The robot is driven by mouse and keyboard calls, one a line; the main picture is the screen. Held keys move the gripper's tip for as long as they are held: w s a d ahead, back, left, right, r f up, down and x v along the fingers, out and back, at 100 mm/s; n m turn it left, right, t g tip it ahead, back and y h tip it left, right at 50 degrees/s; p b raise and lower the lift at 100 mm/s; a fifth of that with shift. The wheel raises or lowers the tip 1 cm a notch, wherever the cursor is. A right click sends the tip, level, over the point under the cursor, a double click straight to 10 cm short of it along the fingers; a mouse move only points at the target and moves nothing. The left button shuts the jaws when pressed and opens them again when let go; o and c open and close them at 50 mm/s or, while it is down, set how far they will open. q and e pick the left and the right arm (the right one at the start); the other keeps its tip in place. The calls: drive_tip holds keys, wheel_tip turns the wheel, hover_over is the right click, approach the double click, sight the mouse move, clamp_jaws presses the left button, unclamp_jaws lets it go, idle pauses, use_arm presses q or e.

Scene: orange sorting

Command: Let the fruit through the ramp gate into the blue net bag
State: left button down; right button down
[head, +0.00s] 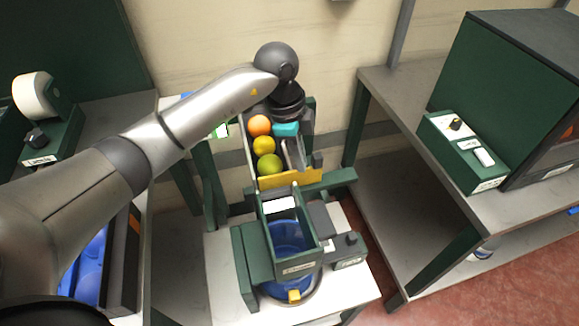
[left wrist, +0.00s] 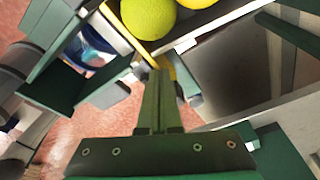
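Three fruits rest in a line on the ramp in the head view: an orange one (head: 260,125) at the top, a yellow one (head: 264,146), and a yellow-green one (head: 270,165) lowest, by the yellow gate (head: 300,180). The yellow-green fruit (left wrist: 148,14) also shows in the left wrist view. The blue net bag (head: 288,238) hangs open in a green frame below the gate. My left gripper (head: 299,166) points down beside the fruits. Its fingers (left wrist: 157,72) are together, with tips close to the yellow gate; contact cannot be told. My right gripper is out of view.
A small box with a black knob (head: 350,240) stands right of the bag frame. A grey table (head: 400,95) with a large green-and-grey machine (head: 520,80) is at the right. Blue crates (head: 92,265) lie at lower left, below my arm.

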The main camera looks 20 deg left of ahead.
sight(317, 155)
use_arm(q)
drive_tip(key=shift+w+d+f+b, duration=0.1)
drive_tip(key=shift+w+d+f, duration=0.15)
drive_tip(key=shift+d, duration=0.3)
drive_tip(key=shift+w+d+f+b, duration=0.15)
drive_tip(key=shift+w+d, duration=0.25)
drive_tip(key=shift+d, duration=0.15)
drive_tip(key=shift+w+d+f+b, duration=0.1)
drive_tip(key=shift+w+d+f, duration=0.15)
drive_tip(key=shift+d, duration=0.3)
drive_tip(key=shift+w+d+b, duration=0.35)
drive_tip(key=shift+w+d, duration=0.45)
drive_tip(key=shift+d, duration=0.3)
drive_tip(key=shift+a, duration=0.15)
drive_tip(key=shift+s+a+r+p, duration=0.1)
drive_tip(key=shift+s+a+p, duration=0.3)
drive_tip(key=shift+p, duration=0.4)
drive_tip(key=shift+w+r+p, duration=0.2)
drive_tip(key=shift+r+p, duration=0.75)
drive_tip(key=shift+p, duration=0.05)
drive_tip(key=d+p+v, duration=0.1)
drive_tip(key=p+v, duration=0.5)
drive_tip(key=shift+w+d+r, duration=0.2)
drive_tip(key=shift+d+r, duration=0.05)
drive_tip(key=shift+r, duration=0.05)
